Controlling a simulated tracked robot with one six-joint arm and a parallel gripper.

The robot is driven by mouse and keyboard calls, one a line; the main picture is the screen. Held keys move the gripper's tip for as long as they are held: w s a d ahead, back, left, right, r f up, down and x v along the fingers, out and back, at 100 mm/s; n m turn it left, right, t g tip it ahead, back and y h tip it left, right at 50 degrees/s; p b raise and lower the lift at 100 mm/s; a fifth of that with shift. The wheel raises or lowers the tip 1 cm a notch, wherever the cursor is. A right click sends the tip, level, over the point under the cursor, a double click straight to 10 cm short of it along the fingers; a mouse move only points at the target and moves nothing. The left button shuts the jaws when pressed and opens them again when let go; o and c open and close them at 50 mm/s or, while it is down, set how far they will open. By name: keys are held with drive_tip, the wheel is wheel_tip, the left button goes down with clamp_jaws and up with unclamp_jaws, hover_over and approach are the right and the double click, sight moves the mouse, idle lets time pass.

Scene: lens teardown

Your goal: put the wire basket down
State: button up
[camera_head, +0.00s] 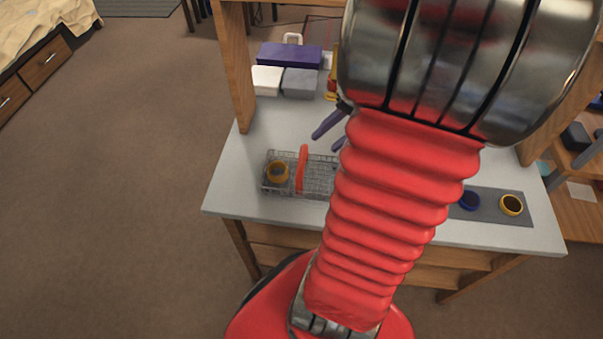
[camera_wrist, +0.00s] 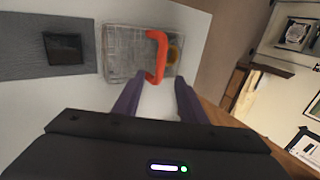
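The wire basket (camera_head: 319,177) sits on the light desk top near its front left edge, with an orange-red handle (camera_head: 302,168) arching over it. A yellow ring (camera_head: 277,172) is in its left end. In the wrist view the basket (camera_wrist: 124,48) lies ahead of the fingers, and the handle (camera_wrist: 157,52) has its near end in line with the space between them. My gripper (camera_wrist: 157,84) is open, with its two purple fingers apart and nothing seen held. In the head view my gripper (camera_head: 332,134) is behind the basket; my arm hides the basket's right end.
A grey mat (camera_head: 490,215) at the right holds a blue ring (camera_head: 470,200) and a yellow ring (camera_head: 511,205). A purple box (camera_head: 289,55), a white box (camera_head: 267,79) and a grey box (camera_head: 299,82) stand at the back left. A wooden post (camera_head: 238,70) rises at the desk's left side.

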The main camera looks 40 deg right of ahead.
sight(304, 159)
drive_tip(key=x, duration=0.7)
drive_tip(key=shift+a+f, duration=0.1)
drive_tip(key=shift+f, duration=0.05)
drive_tip(key=shift+a+x, duration=0.2)
drive_tip(key=shift+x, duration=2.35)
drive_tip(key=shift+c, duration=0.5)
drive_tip(key=shift+s, duration=0.1)
clamp_jaws()
